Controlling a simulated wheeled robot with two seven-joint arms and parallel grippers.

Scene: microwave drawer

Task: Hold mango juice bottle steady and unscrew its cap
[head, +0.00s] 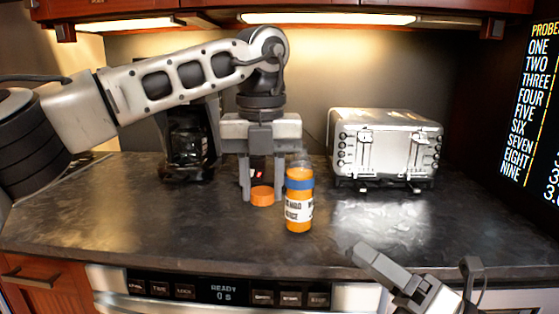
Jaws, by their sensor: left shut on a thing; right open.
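The mango juice bottle (299,208) stands upright on the dark counter. It is orange, with a white label and a blue band, and its clear neck has no cap on it. My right gripper (415,264) is open and empty at the lower right, in front of the counter edge and apart from the bottle.
A silver toaster oven (384,148) stands at the back right. A black coffee maker (187,145) stands behind my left arm. An appliance panel with a display (224,291) lies below the counter's front edge. The counter's left front (130,225) is clear.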

